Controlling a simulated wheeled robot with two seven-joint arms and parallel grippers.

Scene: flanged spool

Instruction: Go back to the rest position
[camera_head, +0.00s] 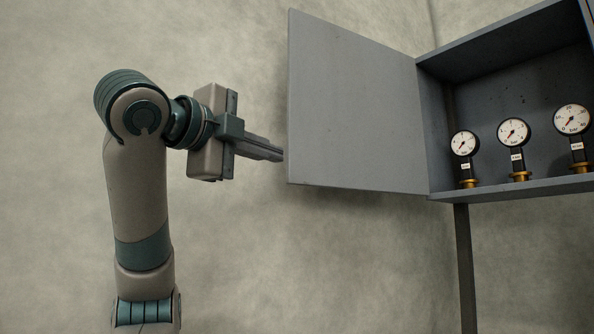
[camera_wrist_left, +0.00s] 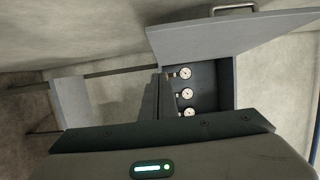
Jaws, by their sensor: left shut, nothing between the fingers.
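My left gripper (camera_head: 281,156) is shut and empty. In the head view it points right, with its fingertips just left of the free edge of the open grey cabinet door (camera_head: 355,110). A narrow strip of wall shows between them; how far apart they are in depth I cannot tell. In the left wrist view the closed fingers (camera_wrist_left: 162,80) overlap the left part of the cabinet opening, and the door (camera_wrist_left: 215,38) stretches above with a metal handle (camera_wrist_left: 235,7). My right gripper is not in view.
The grey wall cabinet (camera_head: 520,190) stands open at the right. Three round pressure gauges (camera_head: 514,132) on brass bases stand in a row inside. A dark post (camera_head: 464,260) runs down below the cabinet. The wall area left of my arm is clear.

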